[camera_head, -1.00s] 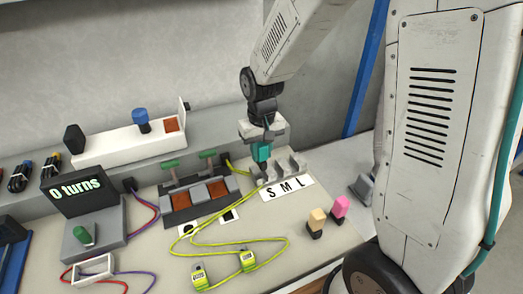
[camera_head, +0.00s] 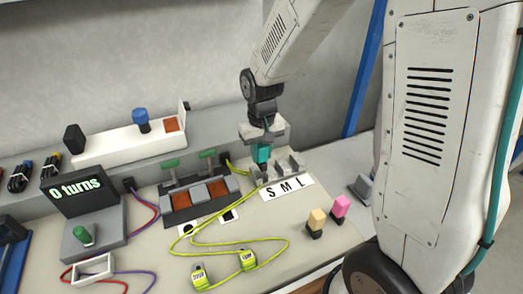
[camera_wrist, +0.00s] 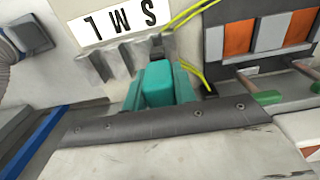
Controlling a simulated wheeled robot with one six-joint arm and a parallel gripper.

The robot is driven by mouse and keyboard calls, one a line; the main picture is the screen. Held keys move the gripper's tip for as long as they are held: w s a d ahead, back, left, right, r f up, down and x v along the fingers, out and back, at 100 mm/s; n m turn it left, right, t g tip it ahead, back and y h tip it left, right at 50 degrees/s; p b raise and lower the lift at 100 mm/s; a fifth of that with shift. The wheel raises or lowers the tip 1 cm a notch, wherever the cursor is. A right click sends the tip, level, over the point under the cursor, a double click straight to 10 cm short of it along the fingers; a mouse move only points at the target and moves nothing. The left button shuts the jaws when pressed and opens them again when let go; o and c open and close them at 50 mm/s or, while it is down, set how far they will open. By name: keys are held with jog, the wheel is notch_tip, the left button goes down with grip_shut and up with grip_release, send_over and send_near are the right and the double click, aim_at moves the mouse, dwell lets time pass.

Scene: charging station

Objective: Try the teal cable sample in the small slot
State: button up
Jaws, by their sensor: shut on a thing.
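The teal cable sample (camera_head: 264,152) is held in my gripper (camera_head: 262,146), which is shut on it. The sample is upright at the left end of the grey slotted block (camera_head: 291,164), behind the letter S on the white S M L label (camera_head: 288,188). The wrist view shows the teal sample (camera_wrist: 159,84) between the fingers, beside the block (camera_wrist: 112,66) on the S side. Its lower end is hidden, so I cannot tell how deep it is in the small slot.
A pink sample (camera_head: 340,207) and a tan sample (camera_head: 316,220) stand in front at right. A yellow-green cable (camera_head: 240,241) lies on the bench. Left of the block is a dark fixture with green levers (camera_head: 208,154). The display (camera_head: 78,187) reads "0 turns".

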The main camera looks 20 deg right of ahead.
jog(key=shift+f, duration=0.55)
jog(key=shift+r, duration=0.5)
jog(key=shift+f, duration=0.65)
dwell(1.2)
jog(key=o, duration=1.1)
jog(key=shift+r, duration=0.1)
notch_tip(320, 180, up, 8)
jog(key=shift+f, duration=0.2)
